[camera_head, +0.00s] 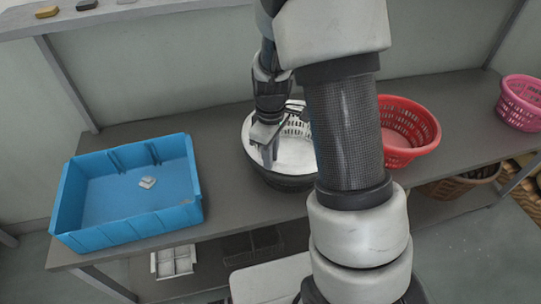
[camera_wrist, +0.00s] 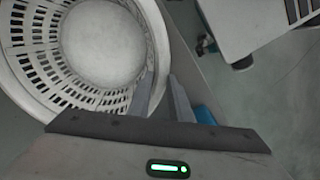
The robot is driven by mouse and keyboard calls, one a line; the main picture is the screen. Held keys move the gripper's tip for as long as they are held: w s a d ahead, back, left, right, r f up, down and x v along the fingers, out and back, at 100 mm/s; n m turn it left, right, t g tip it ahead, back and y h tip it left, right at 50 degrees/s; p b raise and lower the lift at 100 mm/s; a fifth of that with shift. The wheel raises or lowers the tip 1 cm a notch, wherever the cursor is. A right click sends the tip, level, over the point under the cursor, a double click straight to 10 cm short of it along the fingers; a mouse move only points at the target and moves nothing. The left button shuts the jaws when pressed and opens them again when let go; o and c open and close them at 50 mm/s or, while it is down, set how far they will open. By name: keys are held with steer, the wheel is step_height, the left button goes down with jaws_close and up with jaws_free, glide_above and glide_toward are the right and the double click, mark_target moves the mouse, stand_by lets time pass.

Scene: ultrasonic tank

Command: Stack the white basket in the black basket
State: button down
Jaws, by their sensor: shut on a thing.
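The white basket (camera_head: 295,154) is round, with slotted walls and a solid floor. It sits in or just over the black basket (camera_head: 287,183), whose dark side shows below it in the head view; I cannot tell whether it is fully seated. My gripper (camera_head: 267,158) points down at the left part of the white basket's rim and is shut on it. In the wrist view, the white basket (camera_wrist: 103,42) fills the upper left, with its rim running between the fingers of my gripper (camera_wrist: 160,80). My arm hides the right side of both baskets in the head view.
A blue bin (camera_head: 125,232) with a small light object in it stands left on the grey table (camera_head: 235,208). A red basket (camera_head: 408,130) is right of my arm, and a pink basket (camera_head: 520,103) is at the far right. A brown basket (camera_head: 455,185) is below the table.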

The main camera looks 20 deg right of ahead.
steer(key=c, duration=1.6)
jaws_free()
steer(key=shift+f, duration=0.1)
steer(key=shift+r+p, duration=0.5)
steer(key=shift+r, duration=0.05)
steer(key=s+r+m+t, duration=0.15)
steer(key=s+r, duration=0.25)
steer(key=r, duration=0.7)
steer(key=s+r+m+t, duration=0.1)
steer(key=s+r+m, duration=0.25)
steer(key=r, duration=0.75)
steer(key=s+r+m+t, duration=0.1)
steer(key=s, duration=0.2)
steer(key=s+r+m+t, duration=0.1)
steer(key=s+m, duration=0.1)
steer(key=s, duration=0.2)
steer(key=s+a+r+m+t, duration=0.1)
steer(key=s, duration=0.2)
steer(key=shift+s+r+m+p, duration=0.3)
steer(key=shift+r+p, duration=0.05)
